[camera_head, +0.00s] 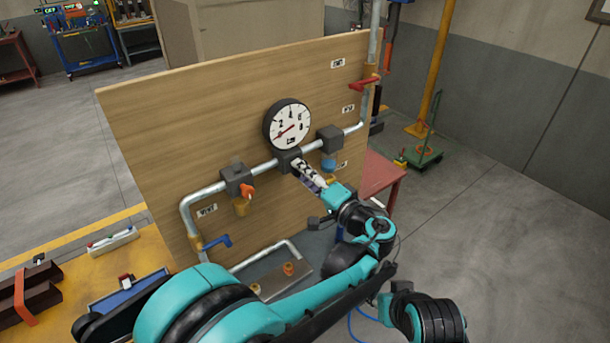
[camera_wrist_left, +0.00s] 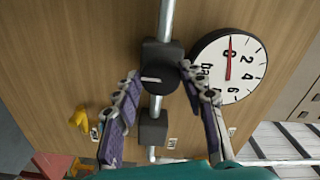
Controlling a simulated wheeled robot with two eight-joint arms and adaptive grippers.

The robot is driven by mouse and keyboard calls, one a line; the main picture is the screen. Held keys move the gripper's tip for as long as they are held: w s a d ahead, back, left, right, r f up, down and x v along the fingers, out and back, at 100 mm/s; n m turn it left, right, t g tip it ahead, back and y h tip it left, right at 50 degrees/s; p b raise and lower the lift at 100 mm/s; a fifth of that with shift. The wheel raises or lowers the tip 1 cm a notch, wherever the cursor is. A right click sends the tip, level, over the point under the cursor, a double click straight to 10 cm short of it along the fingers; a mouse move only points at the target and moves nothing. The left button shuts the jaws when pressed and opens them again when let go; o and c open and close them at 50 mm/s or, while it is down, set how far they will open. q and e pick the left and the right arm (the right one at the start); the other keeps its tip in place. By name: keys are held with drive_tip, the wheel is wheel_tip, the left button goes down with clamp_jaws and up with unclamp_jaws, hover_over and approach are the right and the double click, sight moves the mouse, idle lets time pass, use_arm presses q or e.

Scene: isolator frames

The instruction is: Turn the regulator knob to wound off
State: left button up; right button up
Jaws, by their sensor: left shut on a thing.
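The regulator knob (camera_wrist_left: 162,58) is a dark round block on the pipe, with a short white mark on its face. In the head view the dark regulator body (camera_head: 289,158) sits on the pipe just below the pressure gauge (camera_head: 289,123). My left gripper (camera_head: 299,170) reaches it from the lower right and partly hides it. In the left wrist view my left gripper (camera_wrist_left: 159,74) has one finger on each side of the knob and is shut on it. The gauge (camera_wrist_left: 229,68) has its red needle at 0. My right gripper is not in view.
A wooden panel (camera_head: 190,100) carries the pipe. A red-handled valve (camera_head: 247,190) is left of the regulator, a blue-bowled unit (camera_head: 329,150) right of it, and a blue lever (camera_head: 217,241) lower left. A red lever (camera_head: 363,84) sits at upper right.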

use_arm(q)
drive_tip(key=shift+w+r, duration=0.1)
drive_tip(key=shift+r, duration=0.1)
drive_tip(key=o, duration=0.9)
drive_tip(key=shift+o, duration=1.3)
drive_tip(key=shift+w+a+f, duration=0.15)
